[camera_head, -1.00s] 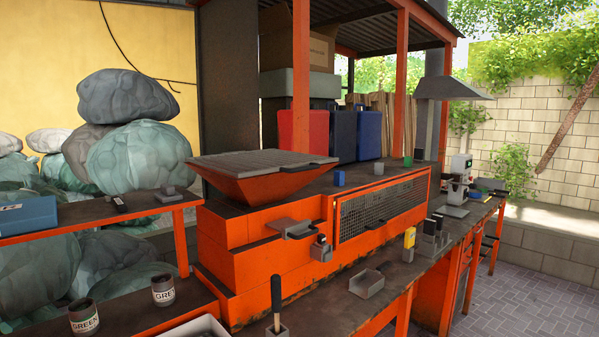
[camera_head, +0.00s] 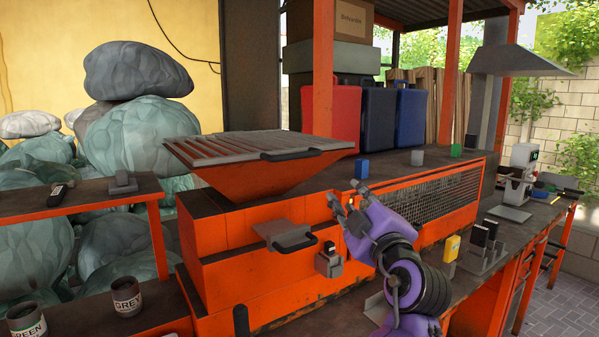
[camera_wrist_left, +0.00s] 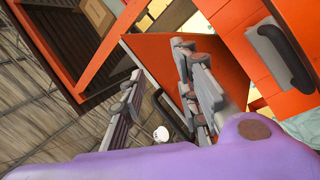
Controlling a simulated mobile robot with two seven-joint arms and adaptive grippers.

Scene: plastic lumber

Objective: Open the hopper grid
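The hopper grid (camera_head: 235,149) is a grey slatted panel lying flat over the top of the orange hopper (camera_head: 265,180). A dark handle (camera_head: 292,155) is on its front right edge. My left gripper (camera_head: 346,200) is in front of the machine, right of and below the handle, apart from it. Its two fingers are spread with nothing between them. In the left wrist view the fingers of my left gripper (camera_wrist_left: 158,92) also stand apart, with orange surfaces behind them. My right gripper is not in view.
A grey drawer with a handle (camera_head: 286,236) and a small grey box (camera_head: 329,262) stick out of the orange front. A mesh panel (camera_head: 435,205) lies behind my arm. A blue block (camera_head: 362,169) and a grey block (camera_head: 417,157) stand on top.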

